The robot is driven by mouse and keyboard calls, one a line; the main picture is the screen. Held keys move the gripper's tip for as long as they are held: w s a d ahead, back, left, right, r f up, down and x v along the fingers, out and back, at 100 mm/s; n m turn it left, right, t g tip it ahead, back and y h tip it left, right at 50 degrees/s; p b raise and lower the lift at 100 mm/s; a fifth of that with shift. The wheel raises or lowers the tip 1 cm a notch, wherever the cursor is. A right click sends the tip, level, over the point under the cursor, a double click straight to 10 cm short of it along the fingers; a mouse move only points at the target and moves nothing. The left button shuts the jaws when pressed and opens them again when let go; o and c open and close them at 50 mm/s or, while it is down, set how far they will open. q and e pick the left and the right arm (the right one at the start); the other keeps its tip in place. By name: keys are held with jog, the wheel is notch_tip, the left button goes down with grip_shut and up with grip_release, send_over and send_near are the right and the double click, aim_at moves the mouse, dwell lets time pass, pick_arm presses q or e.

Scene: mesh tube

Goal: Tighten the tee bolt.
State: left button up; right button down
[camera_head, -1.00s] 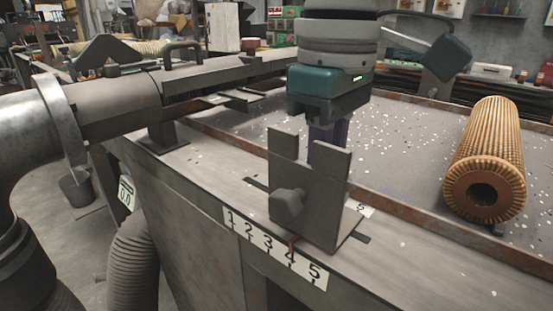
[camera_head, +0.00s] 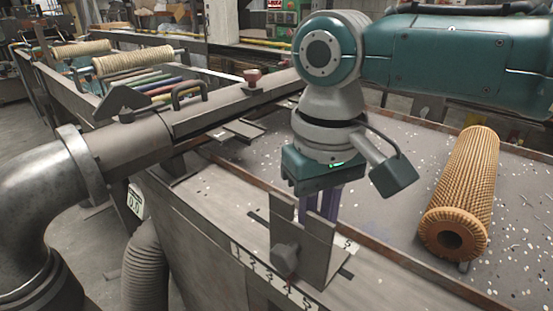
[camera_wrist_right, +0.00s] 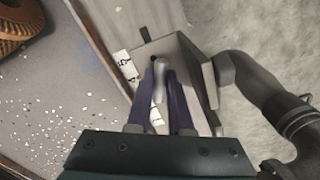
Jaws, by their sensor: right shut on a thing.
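A grey upright bracket (camera_head: 318,250) with a notched top stands on the machine's front ledge beside a number scale. In the right wrist view the fingers are shut on a pale grey rounded piece (camera_wrist_right: 160,84), which looks like the tee bolt's handle. The bracket hides the fingertips (camera_head: 319,215) in the head view. My left gripper is out of view.
A number scale (camera_head: 275,277) runs along the ledge. A ribbed orange-brown roller (camera_head: 462,192) lies on the speckled bed at right. A large grey pipe (camera_head: 90,170) and machine housing stand at left. The bed between bracket and roller is clear.

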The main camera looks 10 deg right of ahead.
jog(key=m+p, duration=0.2)
jog(key=p, duration=0.1)
jog(key=shift+s+r+m, duration=0.1)
jog(key=shift+r+m, duration=0.2)
jog(key=shift+m, duration=0.1)
jog(key=m+p, duration=0.2)
jog(key=shift+f+m, duration=0.1)
jog(key=shift+m, duration=0.3)
jog(key=m+p, duration=0.2)
jog(key=m, duration=0.1)
jog(key=shift+f, duration=0.1)
pick_arm(q)
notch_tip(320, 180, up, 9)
jog(key=shift+p, duration=0.35)
pick_arm(e)
jog(key=shift+m, duration=1.3)
jog(key=shift+f, duration=0.1)
jog(key=c, duration=0.9)
grip_release()
notch_tip(320, 180, up, 9)
jog(key=p, duration=0.4)
jog(key=shift+f+p, duration=0.1)
jog(key=shift+p, duration=0.25)
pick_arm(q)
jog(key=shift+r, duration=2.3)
pick_arm(e)
jog(key=shift+r, duration=0.6)
